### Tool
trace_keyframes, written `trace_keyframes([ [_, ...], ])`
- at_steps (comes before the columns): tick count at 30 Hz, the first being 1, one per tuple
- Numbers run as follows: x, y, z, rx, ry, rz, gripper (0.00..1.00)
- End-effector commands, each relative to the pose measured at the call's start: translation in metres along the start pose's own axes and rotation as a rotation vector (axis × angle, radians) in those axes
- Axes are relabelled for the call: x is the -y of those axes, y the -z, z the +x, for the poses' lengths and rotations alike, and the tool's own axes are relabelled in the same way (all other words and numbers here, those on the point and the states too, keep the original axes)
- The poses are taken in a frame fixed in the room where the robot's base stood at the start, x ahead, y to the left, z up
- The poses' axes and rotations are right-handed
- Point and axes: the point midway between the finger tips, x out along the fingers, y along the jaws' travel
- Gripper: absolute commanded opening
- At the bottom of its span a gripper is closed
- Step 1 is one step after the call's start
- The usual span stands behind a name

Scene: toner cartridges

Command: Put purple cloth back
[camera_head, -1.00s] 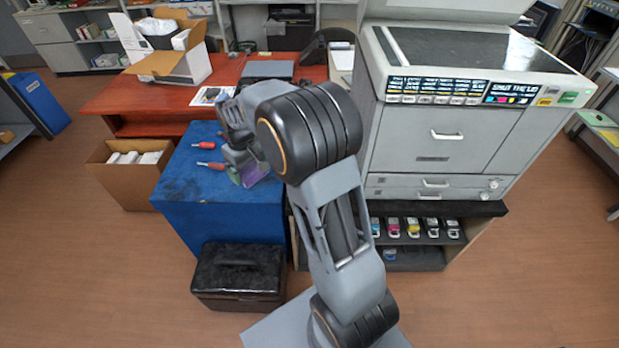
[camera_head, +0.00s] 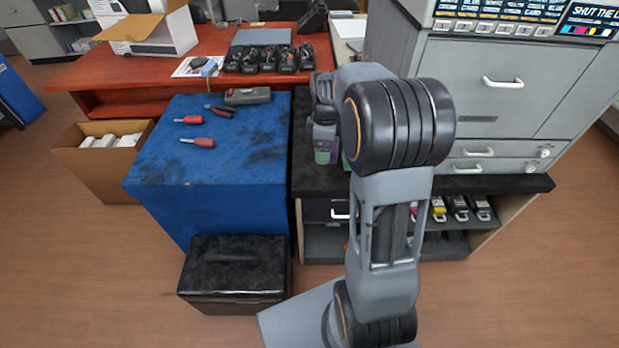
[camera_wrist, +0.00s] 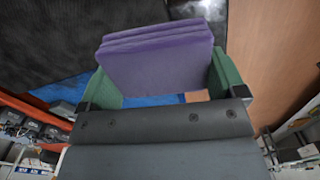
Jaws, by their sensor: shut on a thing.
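The purple cloth (camera_wrist: 158,58) is a folded, layered pad in the wrist view. It sits between the green finger pads of my gripper (camera_wrist: 163,82), which is shut on it. In the head view my gripper (camera_head: 327,150) is over the dark top beside the blue-covered box, with its green pads low. Only a thin sliver of the cloth (camera_head: 334,158) shows there, and my arm hides much of that area. I cannot tell how high the cloth is above the top.
The blue-covered box (camera_head: 225,155) holds two red-handled screwdrivers (camera_head: 195,130), pliers (camera_head: 220,111) and a grey case (camera_head: 247,96). A black box (camera_head: 235,270) stands in front. Black cartridges (camera_head: 267,60) sit on the red desk (camera_head: 110,72). The large printer (camera_head: 490,95) stands right, above shelved toner cartridges (camera_head: 458,207).

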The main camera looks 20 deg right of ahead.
Motion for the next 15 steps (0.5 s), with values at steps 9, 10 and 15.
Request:
trace_keyframes([
  [9, -0.006, -0.018, 0.039, 0.0, 0.001, -0.141, 0.67],
  [10, -0.009, -0.017, 0.04, 0.0, 0.001, -0.146, 0.67],
  [15, -0.036, 0.005, 0.057, 0.0, 0.003, -0.157, 0.67],
])
